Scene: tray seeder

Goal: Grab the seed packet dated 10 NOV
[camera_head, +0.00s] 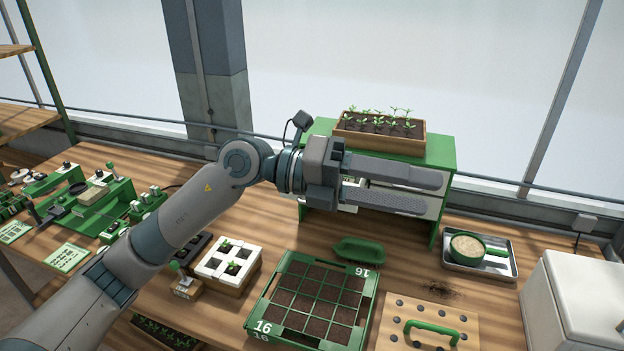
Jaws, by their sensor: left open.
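My left gripper (434,194) reaches in from the left and is open, its two long dark fingers pointing right with a gap between them. It is in front of a green cabinet (442,157) at the back of the bench. Pale fronts (408,203) in the cabinet show between and around the fingers, but the fingers hide much of them. I cannot make out a seed packet or the date 10 NOV. Nothing is clearly held in the gripper. My right gripper is out of view.
A wooden planter of seedlings (378,145) stands on the cabinet. Before it lie a green scoop (358,250), a green tray marked 16 (262,328) and a drilled board with green handle (392,335). A metal tray (508,268) and white box (575,290) are right.

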